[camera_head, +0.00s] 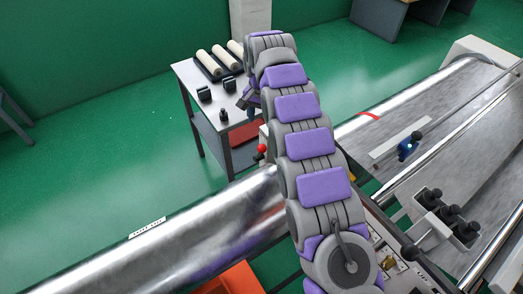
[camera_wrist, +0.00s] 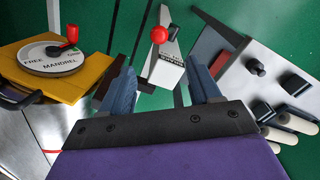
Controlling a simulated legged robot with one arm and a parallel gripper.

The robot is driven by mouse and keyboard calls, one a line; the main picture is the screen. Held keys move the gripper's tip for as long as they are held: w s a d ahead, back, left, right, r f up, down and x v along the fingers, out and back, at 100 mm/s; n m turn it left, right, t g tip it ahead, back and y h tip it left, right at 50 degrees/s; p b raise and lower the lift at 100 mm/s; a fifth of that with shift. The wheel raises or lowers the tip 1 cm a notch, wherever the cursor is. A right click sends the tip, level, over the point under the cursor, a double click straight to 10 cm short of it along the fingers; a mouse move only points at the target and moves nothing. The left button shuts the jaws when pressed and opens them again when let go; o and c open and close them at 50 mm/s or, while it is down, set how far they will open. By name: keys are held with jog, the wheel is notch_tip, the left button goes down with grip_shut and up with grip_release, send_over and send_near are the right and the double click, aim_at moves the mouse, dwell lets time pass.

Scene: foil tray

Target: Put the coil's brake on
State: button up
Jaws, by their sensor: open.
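The coil (camera_head: 190,235) is a long shiny foil roll across the lower left of the head view. In the wrist view, a white dial (camera_wrist: 55,58) with a red handle (camera_wrist: 70,35) sits on a yellow block (camera_wrist: 20,72) at upper left; I read "FREE" and "MANDREL" on it. A red ball knob (camera_wrist: 158,35) tops a pale wedge-shaped unit (camera_wrist: 170,68) with dark markings, beyond my fingers. The red knob also shows in the head view (camera_head: 262,148), left of my arm. My gripper (camera_wrist: 162,88) is open and empty, its fingers apart from both controls. Which control is the brake is unclear.
A side table (camera_head: 183,68) holds pale rolls (camera_head: 212,60) and black items. Right of my arm are a metal bed (camera_head: 450,100), a blue slider (camera_head: 408,147) and black knobs (camera_head: 450,212). An orange bin (camera_head: 235,280) is below the coil. Green floor is open at left.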

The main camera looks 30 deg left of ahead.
aim_at(262, 145)
notch_tip(262, 145, down, 16)
jog(key=b, duration=0.3)
jog(key=shift+d+r, duration=0.15)
jog(key=shift+r, duration=0.05)
grip_shut()
dwell(0.5)
